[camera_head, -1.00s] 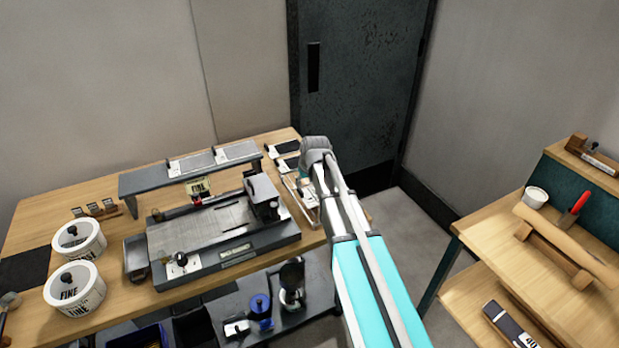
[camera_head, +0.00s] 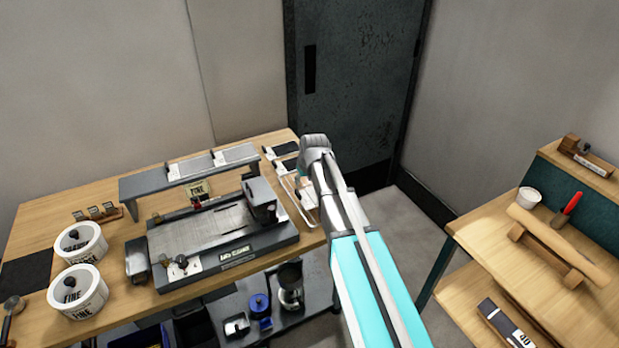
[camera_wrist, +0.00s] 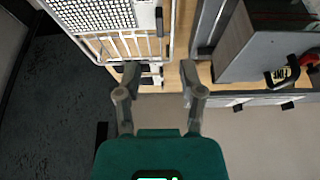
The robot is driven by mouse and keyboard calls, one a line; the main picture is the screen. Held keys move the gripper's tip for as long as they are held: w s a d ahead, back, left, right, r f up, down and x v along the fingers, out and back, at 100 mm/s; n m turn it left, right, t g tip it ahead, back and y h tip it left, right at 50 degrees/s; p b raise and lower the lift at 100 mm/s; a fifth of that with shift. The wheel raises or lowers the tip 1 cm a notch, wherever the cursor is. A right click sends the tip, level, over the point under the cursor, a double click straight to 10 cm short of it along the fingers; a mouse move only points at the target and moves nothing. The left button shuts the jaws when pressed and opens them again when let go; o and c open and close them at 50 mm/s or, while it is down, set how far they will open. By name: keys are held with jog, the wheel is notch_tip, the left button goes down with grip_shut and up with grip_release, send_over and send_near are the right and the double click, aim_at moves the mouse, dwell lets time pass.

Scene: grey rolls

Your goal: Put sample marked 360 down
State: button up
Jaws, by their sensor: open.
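My gripper (camera_wrist: 160,72) is open in the wrist view, its two fingers apart with nothing held between them. In the head view the wrist end (camera_head: 315,148) is over the back right corner of the wooden bench (camera_head: 150,161), and its fingertips are hidden. Dark flat pieces with white labels (camera_head: 286,148) lie at that corner, just left of the wrist. In the wrist view small white labelled pieces (camera_wrist: 151,80) show beside the left finger. I cannot read 360 on any piece, so I cannot tell which is that sample.
A white wire rack (camera_wrist: 125,45) is close to my fingers. A dark machine (camera_head: 225,235) and a grey raised shelf (camera_head: 190,172) fill the bench middle. Two white tubs (camera_head: 78,290) stand left. Another wooden bench (camera_head: 490,235) is at the right, with floor between.

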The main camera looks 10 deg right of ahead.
jog(key=shift+s, duration=0.1)
jog(key=s+d+m+g, duration=0.1)
jog(key=s+d+g, duration=0.1)
jog(key=s, duration=1.1)
jog(key=s+d+f+m+g+h, duration=0.1)
jog(key=s+d+m+g, duration=0.1)
jog(key=s, duration=1)
jog(key=shift+s+d+f+m, duration=0.3)
jog(key=shift+s+d, duration=0.1)
jog(key=shift+d, duration=0.35)
